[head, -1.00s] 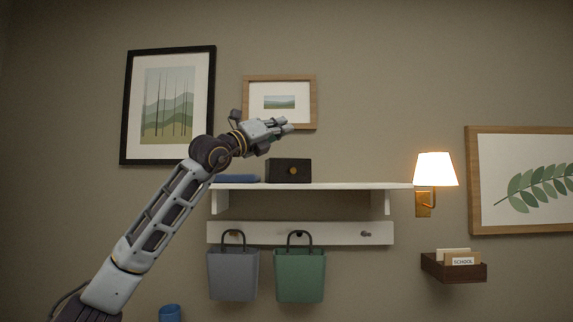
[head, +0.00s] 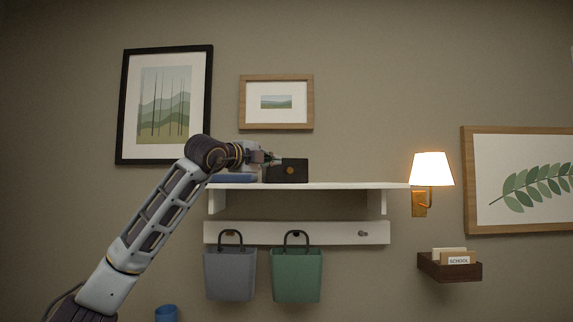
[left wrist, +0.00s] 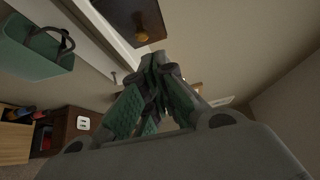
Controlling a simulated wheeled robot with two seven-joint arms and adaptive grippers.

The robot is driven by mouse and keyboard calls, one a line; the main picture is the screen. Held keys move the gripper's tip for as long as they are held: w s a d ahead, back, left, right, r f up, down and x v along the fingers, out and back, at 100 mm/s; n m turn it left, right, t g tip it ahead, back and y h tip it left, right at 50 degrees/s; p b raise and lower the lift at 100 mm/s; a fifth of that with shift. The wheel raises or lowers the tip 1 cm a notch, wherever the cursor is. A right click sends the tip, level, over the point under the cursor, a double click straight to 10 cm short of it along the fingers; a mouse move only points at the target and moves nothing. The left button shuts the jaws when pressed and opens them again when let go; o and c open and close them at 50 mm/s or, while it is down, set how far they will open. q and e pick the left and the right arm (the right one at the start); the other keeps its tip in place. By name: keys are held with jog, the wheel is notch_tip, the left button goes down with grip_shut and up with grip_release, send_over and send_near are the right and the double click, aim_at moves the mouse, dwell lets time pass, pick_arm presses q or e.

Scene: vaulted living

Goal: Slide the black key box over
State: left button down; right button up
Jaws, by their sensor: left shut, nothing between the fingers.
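The black key box (head: 288,171) with a round brass knob stands on the white wall shelf (head: 340,186), left of the shelf's middle. My left gripper (head: 268,159) is shut and empty at the box's left side, just above the shelf. Whether it touches the box I cannot tell. In the left wrist view the shut fingers (left wrist: 158,65) point toward the box (left wrist: 128,14) and its knob, with the shelf edge (left wrist: 105,45) alongside. My right gripper is in neither view.
A blue flat item (head: 232,178) lies on the shelf under my left gripper. The shelf right of the box is clear up to the lit wall lamp (head: 432,170). Grey (head: 230,275) and green (head: 297,277) bags hang below. A small framed picture (head: 276,102) hangs above.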

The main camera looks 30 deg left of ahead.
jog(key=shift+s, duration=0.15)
pick_arm(q)
jog(key=shift+w, duration=0.15)
jog(key=p, duration=0.4)
send_near(287, 162)
jog(key=w+d, duration=0.4)
jog(key=d, duration=0.1)
jog(key=shift+w+a+f+p, duration=0.15)
jog(key=shift+w+a+p, duration=0.85)
jog(key=shift+a, duration=0.2)
jog(key=shift+w+a, duration=0.2)
jog(key=shift+w, duration=0.1)
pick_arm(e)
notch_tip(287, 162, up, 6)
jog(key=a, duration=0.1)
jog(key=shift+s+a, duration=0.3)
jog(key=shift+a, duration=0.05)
pick_arm(q)
jog(key=shift+f, duration=0.1)
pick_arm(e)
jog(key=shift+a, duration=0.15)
